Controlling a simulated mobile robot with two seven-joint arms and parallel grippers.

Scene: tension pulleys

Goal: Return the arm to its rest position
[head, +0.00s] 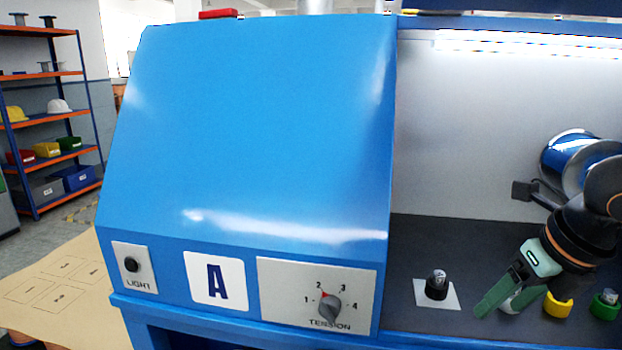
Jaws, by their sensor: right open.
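My right gripper (497,305) is at the lower right, with green fingers pointing down and left. It is open, and I see nothing between its fingers. It is above the dark work surface, between a black post on a white plate (437,287) and a yellow-based post (558,305). The black post appears clear of the fingers. My right arm (585,230) comes in from the right edge and partly hides a blue spool (575,160). My left gripper is out of the picture.
A blue machine housing (260,130) marked A fills the middle. Its front has a light button (131,264) and a tension knob (329,307) with its red mark near 2. A green-based post (605,305) stands at far right. Shelves (45,120) stand at back left.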

